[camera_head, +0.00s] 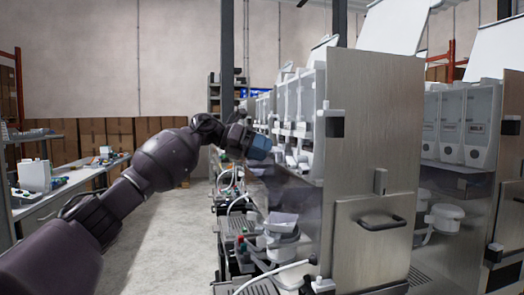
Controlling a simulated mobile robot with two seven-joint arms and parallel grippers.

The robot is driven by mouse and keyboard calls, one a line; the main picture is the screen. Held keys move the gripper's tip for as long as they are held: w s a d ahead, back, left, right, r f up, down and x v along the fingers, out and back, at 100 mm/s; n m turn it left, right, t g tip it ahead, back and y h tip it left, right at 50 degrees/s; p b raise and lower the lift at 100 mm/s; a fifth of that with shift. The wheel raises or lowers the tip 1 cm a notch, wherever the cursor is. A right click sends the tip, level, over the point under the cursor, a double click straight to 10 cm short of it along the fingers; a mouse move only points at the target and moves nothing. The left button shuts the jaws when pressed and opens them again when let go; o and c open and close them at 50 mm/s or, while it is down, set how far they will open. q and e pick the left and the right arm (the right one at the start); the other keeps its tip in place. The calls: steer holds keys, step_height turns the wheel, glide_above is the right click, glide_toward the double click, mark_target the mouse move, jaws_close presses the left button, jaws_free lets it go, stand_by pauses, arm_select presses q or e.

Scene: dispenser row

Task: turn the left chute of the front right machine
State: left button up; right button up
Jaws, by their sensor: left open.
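My left arm reaches in from the left, and my left gripper (262,149) is in front of the dispenser row, pointing right toward it. It is open; its fingers are small and hard to make out, and I see nothing held. The near dispenser machine (319,120) stands behind a steel end panel, which hides much of it. A white chute (282,228) shows low at its front, below and apart from the gripper. Right of the panel is another machine (482,125) with a white chute part (446,216). I cannot tell left and right chutes apart. My right gripper is not in view.
The steel end panel (372,150) with a dark handle (382,222) stands close on the right. A white table (65,188) with small items is on the left. Cardboard boxes (120,132) line the back wall. The floor aisle (175,235) is clear.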

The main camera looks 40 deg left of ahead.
arm_select(q)
steer(key=v, duration=1)
steer(key=shift+s+a, duration=0.2)
steer(key=shift+a, duration=0.05)
steer(key=shift+r, duration=0.15)
